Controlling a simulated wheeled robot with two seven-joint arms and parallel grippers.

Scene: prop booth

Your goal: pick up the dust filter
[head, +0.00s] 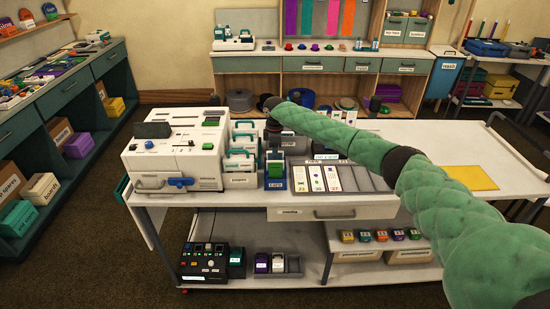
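My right arm comes in from the right in a green padded sleeve. Its dark gripper (273,132) points down over the worktable, just right of the white machine and its rack. Straight below it is a small dark-and-green piece (275,163) in a narrow holder with a blue label (276,185). The fingers are too small and dark to tell whether they are open or touch that piece. Several white cartridges with teal handles (239,160) stand in a rack to the left. I cannot tell which piece is the dust filter. My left gripper is out of view.
The white machine (172,158) fills the table's left end. A tray of cards (333,178) lies right of the holder, partly under my forearm. A yellow sheet (470,178) lies on the clear right side of the worktable (420,133). A drawer (335,213) is below.

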